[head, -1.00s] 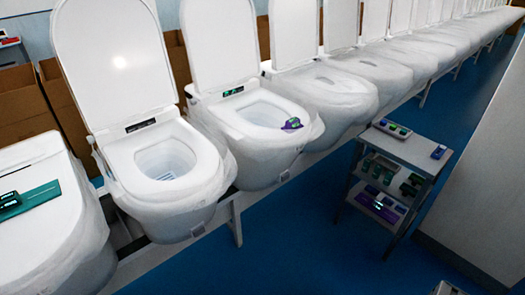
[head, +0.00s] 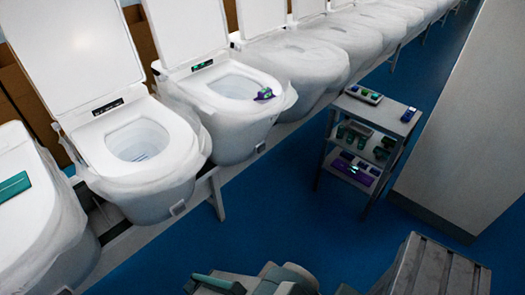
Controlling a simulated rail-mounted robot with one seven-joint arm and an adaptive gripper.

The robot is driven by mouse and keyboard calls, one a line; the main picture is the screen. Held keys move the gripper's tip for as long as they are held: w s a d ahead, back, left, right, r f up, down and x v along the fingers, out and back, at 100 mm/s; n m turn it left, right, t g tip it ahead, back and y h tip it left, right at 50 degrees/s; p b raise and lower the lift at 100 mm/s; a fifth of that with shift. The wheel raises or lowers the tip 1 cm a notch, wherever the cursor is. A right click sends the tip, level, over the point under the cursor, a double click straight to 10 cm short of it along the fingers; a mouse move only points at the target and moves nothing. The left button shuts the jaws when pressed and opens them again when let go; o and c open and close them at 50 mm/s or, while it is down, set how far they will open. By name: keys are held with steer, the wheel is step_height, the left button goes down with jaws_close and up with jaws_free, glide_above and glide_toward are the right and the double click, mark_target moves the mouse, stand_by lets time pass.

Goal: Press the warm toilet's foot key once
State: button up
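Two open toilets with raised white lids stand side by side, wrapped in clear film. The nearer toilet (head: 139,150) has a dark display panel (head: 107,107) behind its seat and a small grey square key (head: 178,208) low on its front. The farther toilet (head: 232,100) has a panel with a green light (head: 202,66), a purple and green device (head: 264,94) on its front rim, and a similar small key (head: 260,147) low on its front. The displays are too small to read, so I cannot tell which toilet is warm. I cannot make out my gripper.
A grey shelf cart (head: 366,140) with several small devices stands on the blue floor (head: 275,215), right of the toilets. A closed toilet with a teal device (head: 12,186) is at the left edge. A pale cabinet (head: 470,130) is at right. A ribbed grey object (head: 430,268) is at bottom right.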

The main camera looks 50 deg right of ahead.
jaws_close()
stand_by(1.3)
